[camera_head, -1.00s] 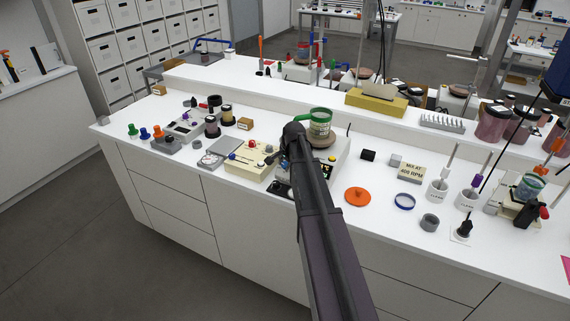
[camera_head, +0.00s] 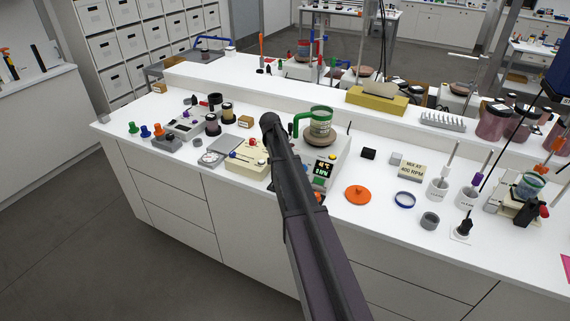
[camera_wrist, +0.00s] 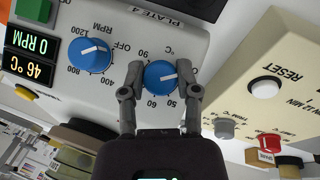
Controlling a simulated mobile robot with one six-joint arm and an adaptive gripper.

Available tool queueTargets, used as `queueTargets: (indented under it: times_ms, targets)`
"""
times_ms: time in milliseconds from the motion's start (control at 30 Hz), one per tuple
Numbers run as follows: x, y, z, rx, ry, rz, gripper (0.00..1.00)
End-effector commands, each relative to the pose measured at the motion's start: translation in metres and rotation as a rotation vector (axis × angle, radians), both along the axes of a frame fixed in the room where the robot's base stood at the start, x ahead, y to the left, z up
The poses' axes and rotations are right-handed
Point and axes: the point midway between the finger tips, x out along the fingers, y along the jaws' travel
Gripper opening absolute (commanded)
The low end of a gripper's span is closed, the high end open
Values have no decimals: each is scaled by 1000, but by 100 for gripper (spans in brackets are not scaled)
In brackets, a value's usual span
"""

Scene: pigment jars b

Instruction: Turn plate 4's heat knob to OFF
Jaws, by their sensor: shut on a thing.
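In the wrist view, plate 4's pale front panel (camera_wrist: 133,30) carries two blue knobs. The heat knob (camera_wrist: 158,82), marked °C, sits between the two fingers of my gripper (camera_wrist: 160,78), which is shut on it. Its white pointer line points right, toward the right finger. Scale numbers 90, 60 and 50 show around it; the right finger covers part of the scale. The RPM knob (camera_wrist: 90,56) is to the left, its pointer toward OFF. The displays read 0 RPM and 46 °C (camera_wrist: 29,67). In the head view, plate 4 (camera_head: 335,150) bears a green-handled beaker (camera_head: 320,122); my arm hides the gripper.
A cream device with a RESET button (camera_wrist: 264,87) stands close right of the gripper in the wrist view.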

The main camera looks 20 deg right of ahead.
Motion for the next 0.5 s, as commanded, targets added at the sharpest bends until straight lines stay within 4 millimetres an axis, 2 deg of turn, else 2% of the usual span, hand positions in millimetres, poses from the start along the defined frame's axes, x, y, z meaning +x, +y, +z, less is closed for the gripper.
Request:
queueTargets:
  times_ms: [500]
  targets:
    - [-1,0,0,-27,39,44,0]
